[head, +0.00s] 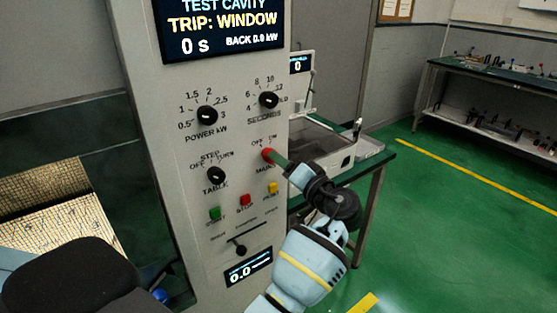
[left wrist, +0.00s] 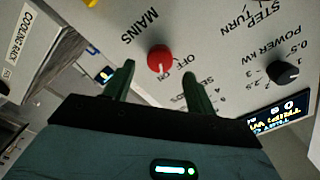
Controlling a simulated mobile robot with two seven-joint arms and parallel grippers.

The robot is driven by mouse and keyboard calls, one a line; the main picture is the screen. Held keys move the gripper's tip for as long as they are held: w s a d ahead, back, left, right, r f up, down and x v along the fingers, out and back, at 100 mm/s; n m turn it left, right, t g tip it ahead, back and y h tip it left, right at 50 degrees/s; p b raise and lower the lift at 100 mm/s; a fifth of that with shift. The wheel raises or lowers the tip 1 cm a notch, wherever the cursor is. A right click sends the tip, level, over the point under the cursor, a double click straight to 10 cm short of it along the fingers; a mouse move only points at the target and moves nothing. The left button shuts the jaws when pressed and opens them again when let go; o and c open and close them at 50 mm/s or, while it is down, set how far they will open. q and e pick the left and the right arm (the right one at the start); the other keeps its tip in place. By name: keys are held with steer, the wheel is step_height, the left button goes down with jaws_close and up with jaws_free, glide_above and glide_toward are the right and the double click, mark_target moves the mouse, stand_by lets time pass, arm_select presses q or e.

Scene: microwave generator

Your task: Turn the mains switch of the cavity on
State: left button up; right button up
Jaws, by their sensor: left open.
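The red mains switch (head: 267,154) is a round knob on the grey cavity panel (head: 150,60), under OFF and ON marks. In the left wrist view the red knob (left wrist: 160,58) shows whole, near the OFF and ON lettering; its exact setting is hard to read. My left gripper (head: 281,161) is at the panel, just right of the knob in the head view. In the left wrist view the two green fingers of my left gripper (left wrist: 160,86) are spread, one on each side below the knob, with a gap to it. My right gripper is not in view.
The display (head: 224,28) reads TRIP: WINDOW. A black table knob (head: 216,174), a power knob (head: 207,115) and a seconds knob (head: 269,100) are close by. Below are green (head: 214,213), red (head: 245,200) and yellow (head: 272,187) buttons. Green floor is free at right.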

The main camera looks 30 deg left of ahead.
arm_select(q)
steer(key=shift+v, duration=1.7)
